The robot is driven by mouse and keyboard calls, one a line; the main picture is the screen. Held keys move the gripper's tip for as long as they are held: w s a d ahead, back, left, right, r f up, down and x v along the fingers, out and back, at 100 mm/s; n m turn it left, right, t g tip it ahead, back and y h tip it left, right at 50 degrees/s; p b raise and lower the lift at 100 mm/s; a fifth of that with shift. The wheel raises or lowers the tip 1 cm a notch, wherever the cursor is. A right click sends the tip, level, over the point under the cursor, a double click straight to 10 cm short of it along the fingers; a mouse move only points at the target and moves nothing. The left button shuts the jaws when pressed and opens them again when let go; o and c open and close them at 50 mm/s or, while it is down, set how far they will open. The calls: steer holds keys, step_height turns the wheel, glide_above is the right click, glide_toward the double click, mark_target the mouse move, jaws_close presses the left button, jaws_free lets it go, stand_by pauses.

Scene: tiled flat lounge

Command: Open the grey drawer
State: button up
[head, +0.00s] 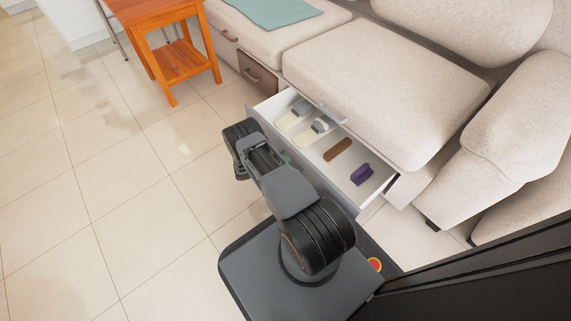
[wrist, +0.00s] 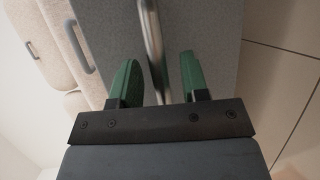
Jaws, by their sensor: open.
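The grey drawer (head: 341,195) under the sofa is pulled out, and its white inside shows in the head view. In the wrist view its grey front (wrist: 215,35) fills the middle, with an upright metal bar handle (wrist: 151,40). My gripper (wrist: 160,60) is open, with one green finger on each side of the handle. In the head view my gripper (head: 286,159) is mostly hidden behind my arm at the drawer front, and the handle is hidden there.
The drawer holds pale trays with grey items (head: 320,126), a brown item (head: 338,149) and a purple item (head: 361,174). A brown drawer (head: 258,74) beside it is shut. An orange wooden table (head: 183,62) stands at the back. Tiled floor (head: 130,190) is clear at left.

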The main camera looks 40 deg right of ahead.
steer(key=p+v, duration=0.2)
steer(key=v, duration=1.1)
steer(key=shift+a, duration=0.1)
